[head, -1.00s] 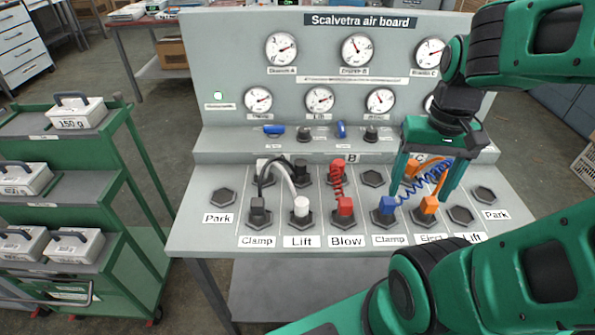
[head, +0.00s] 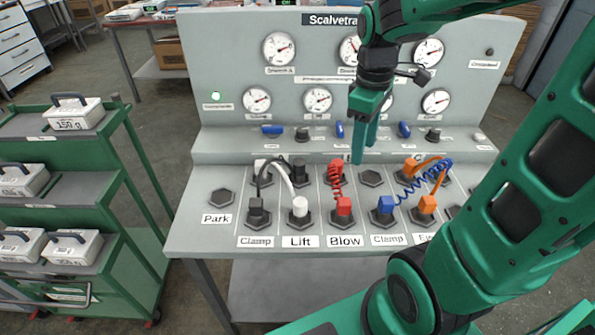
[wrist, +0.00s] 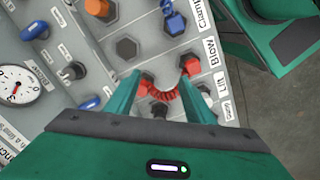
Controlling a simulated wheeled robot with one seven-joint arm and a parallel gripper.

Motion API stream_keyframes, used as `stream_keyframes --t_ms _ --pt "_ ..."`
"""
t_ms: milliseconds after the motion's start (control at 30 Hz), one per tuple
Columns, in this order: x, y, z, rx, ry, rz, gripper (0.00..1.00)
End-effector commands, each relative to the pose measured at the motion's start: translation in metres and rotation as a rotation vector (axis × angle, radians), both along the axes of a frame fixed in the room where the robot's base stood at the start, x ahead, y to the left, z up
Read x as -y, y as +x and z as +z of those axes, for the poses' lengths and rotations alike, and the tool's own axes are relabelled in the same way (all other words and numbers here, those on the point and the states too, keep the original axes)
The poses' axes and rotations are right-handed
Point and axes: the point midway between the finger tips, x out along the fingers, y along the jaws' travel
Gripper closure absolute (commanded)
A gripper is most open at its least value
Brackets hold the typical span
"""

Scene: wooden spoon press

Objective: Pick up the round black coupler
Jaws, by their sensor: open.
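The round black coupler (head: 299,170) sits in the back row of the Lift column, with a dark hose arching from it to a dark coupler (head: 257,208) at the front of the Clamp column. In the wrist view a dark coupler (wrist: 160,109) shows partly between my finger bases, below the red ones. My gripper (head: 363,154) is open and empty, pointing down, above and right of the black coupler, behind the red coupler (head: 337,168). In the wrist view its fingertips (wrist: 162,76) frame the red couplers and their coiled hose.
A white coupler (head: 300,208) and white hose stand close in front of the black one. Blue (head: 385,206) and orange (head: 426,206) couplers with hoses stand to the right. The gauge panel (head: 350,85) rises behind. An empty Park socket (head: 221,198) is at left.

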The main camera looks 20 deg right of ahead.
Motion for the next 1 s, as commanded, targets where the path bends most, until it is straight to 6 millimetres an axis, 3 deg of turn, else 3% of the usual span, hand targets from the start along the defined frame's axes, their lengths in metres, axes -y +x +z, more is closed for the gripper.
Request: stream_keyframes --t_ms 100,200,400,567,833,1000 --pt "-0.03 0.046 -0.007 -0.014 0.005 0.339 0.51" --pt "-0.056 0.077 -0.015 -0.019 0.015 0.604 0.51" --pt "-0.097 0.115 -0.027 -0.019 0.034 0.961 0.51" --pt "-0.108 0.123 -0.035 -0.018 0.04 1.053 0.51" --pt "-0.108 0.123 -0.072 -0.02 0.041 1.057 0.51" --pt "-0.107 0.123 -0.085 -0.018 0.04 1.056 0.51"
